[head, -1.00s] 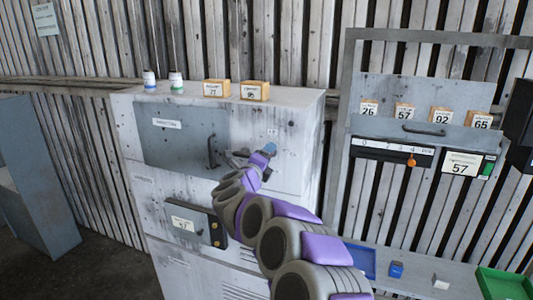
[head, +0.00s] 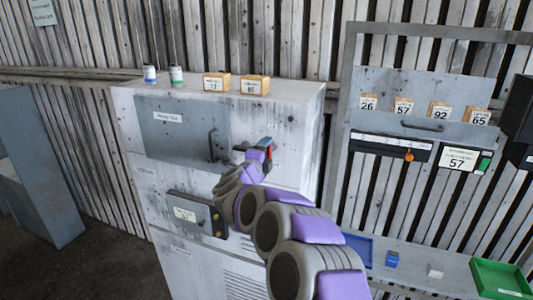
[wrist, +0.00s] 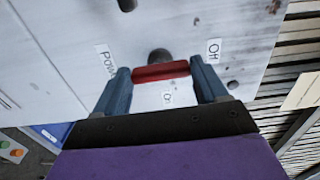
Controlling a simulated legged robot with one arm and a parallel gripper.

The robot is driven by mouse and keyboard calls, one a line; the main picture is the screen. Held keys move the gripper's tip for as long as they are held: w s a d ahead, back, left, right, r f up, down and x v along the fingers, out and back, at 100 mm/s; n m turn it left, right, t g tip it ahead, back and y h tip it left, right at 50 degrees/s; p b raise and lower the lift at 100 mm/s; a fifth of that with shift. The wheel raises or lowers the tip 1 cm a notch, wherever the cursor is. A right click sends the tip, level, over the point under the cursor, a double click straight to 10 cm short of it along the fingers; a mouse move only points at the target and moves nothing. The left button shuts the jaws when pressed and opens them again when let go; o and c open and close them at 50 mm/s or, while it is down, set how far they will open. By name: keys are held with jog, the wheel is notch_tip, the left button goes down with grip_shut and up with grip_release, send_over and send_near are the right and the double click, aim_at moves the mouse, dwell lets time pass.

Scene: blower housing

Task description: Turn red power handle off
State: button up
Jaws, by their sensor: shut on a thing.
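The red power handle (wrist: 160,71) lies between the two blue fingers of my gripper (wrist: 162,84) in the wrist view, and the fingers are shut on it. A dark round pivot (wrist: 159,56) sits just behind the handle. The "On" label (wrist: 167,97) is on the near side of the handle, the "Off" label (wrist: 213,50) is to its right, and the "Power" label (wrist: 106,60) is to its left. In the head view my gripper (head: 266,149) is against the upper right front of the grey cabinet (head: 291,115), with a little red showing at the fingers.
A grey door with a bar handle (head: 213,146) is left of my gripper. Bottles and orange boxes (head: 251,84) stand on the cabinet top. A metal frame at the right holds a panel reading 57 (head: 460,161). A green tray (head: 501,279) is at the lower right.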

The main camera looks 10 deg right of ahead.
jog(key=shift+a+f, duration=0.1)
jog(key=shift+f, duration=0.05)
jog(key=o, duration=1.1)
jog(key=shift+w+a, duration=0.15)
jog(key=shift+a, duration=0.05)
jog(key=shift+c, duration=0.2)
jog(key=shift+s, duration=0.2)
jog(key=b+v, duration=0.3)
jog(key=v, duration=1.4)
jog(key=shift+a, duration=0.2)
